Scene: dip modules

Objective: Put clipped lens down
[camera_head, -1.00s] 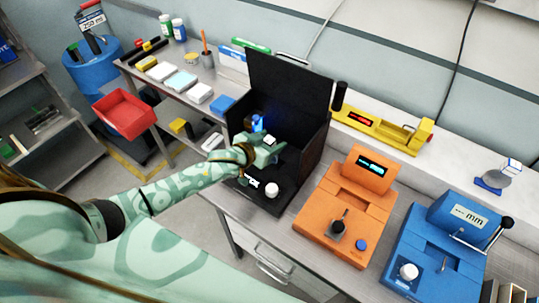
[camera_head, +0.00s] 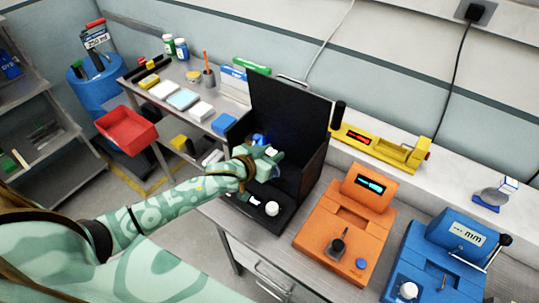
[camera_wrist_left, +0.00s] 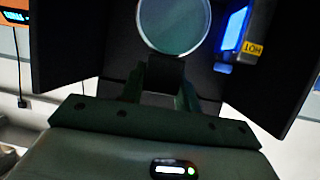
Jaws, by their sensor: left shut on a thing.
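My left gripper (camera_head: 274,153) is inside the open front of a black box (camera_head: 290,105). It is shut on the clip (camera_wrist_left: 165,73) of the lens, a dark block between the fingers in the left wrist view. The round lens (camera_wrist_left: 174,22) has a pale rim and stands beyond the fingertips; its top is cut off by the frame. In the head view the lens is mostly hidden by the hand. I cannot tell whether it touches anything. A blue-lit lamp (camera_wrist_left: 234,30) with a yellow "HOT" label is to the right of the lens. My right gripper is not in view.
A white knob (camera_head: 272,208) sits on the box's front base. An orange meter (camera_head: 345,220) stands right of the box, with a blue device (camera_head: 440,250) further right. A yellow instrument (camera_head: 380,145) is behind them. A red bin (camera_head: 127,130) is at left.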

